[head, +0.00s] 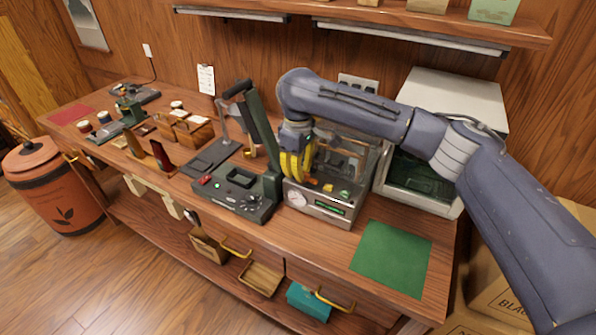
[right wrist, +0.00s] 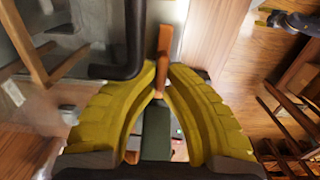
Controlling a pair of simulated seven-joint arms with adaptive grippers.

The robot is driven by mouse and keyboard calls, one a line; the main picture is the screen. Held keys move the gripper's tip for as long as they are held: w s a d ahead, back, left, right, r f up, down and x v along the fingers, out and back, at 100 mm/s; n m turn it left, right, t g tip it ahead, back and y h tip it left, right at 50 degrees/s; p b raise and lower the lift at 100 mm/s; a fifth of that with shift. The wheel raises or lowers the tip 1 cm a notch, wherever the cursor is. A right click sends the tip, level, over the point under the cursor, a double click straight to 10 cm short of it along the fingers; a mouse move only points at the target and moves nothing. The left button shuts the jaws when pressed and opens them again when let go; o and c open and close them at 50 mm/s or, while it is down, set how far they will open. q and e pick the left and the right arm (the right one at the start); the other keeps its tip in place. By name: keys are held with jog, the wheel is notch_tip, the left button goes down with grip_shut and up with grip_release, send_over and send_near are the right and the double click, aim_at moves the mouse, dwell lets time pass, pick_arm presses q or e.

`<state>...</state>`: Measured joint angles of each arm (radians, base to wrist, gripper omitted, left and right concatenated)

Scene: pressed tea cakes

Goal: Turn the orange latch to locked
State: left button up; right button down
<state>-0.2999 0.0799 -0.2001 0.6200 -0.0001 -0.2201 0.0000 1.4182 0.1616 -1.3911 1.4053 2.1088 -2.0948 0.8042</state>
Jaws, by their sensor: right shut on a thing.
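The orange latch (right wrist: 164,50) shows in the right wrist view as a narrow bar running up from between my yellow fingertips. My right gripper (right wrist: 160,92) is shut on its near end. In the head view my right gripper (head: 297,172) points down at the front of a glass-sided metal machine (head: 318,206), beside a dark green press (head: 272,188). My fingers hide part of the latch there, and I cannot tell its exact angle. My left gripper is not in view.
A white oven-like cabinet (head: 455,100) stands to the right of the machine. A green mat (head: 392,257) lies bare at the front right. A dark handle (right wrist: 122,45) is close to my fingers in the right wrist view. Wooden boxes (head: 185,128) stand farther left.

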jog(key=n, duration=0.4)
jog(key=shift+s+n, duration=0.2)
jog(key=shift+n, duration=0.1)
jog(key=n, duration=0.3)
jog(key=shift+s+f+n, duration=0.1)
jog(key=shift+s+n, duration=0.15)
jog(key=shift+n, duration=0.05)
jog(key=n, duration=0.4)
jog(key=shift+s+d, duration=0.1)
jog(key=shift+s, duration=0.1)
jog(key=shift+s+d+n, duration=0.1)
jog(key=shift+s+n, duration=0.05)
jog(key=shift+n, duration=1.85)
jog(key=c, duration=1.5)
grip_release()
